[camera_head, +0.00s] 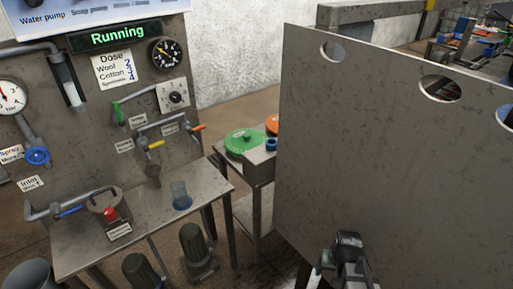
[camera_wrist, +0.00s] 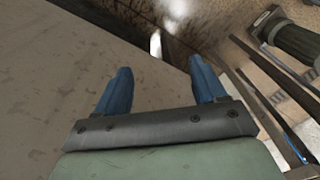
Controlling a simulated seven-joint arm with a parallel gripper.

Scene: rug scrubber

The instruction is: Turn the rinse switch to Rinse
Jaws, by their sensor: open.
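A black rotary knob on a square white plate (camera_head: 175,97) is on the grey machine panel in the head view, below the round black gauge. Its lettering is too small to read, so I cannot tell whether it is the rinse switch or where it points. My gripper (camera_wrist: 159,82) shows in the wrist view with two blue fingers apart and nothing between them. It is far from the knob, close beside a large grey surface. In the head view, part of my arm shows at the bottom, in front of the large grey panel.
The tall grey panel (camera_head: 385,150) with round holes fills the right side. A metal bench (camera_head: 85,250) carries a red button (camera_head: 109,214) and a blue cup (camera_head: 180,195). A green display (camera_head: 117,36) reads "Running". Coloured valve levers and pipes surround the knob. A green disc (camera_head: 245,142) lies behind.

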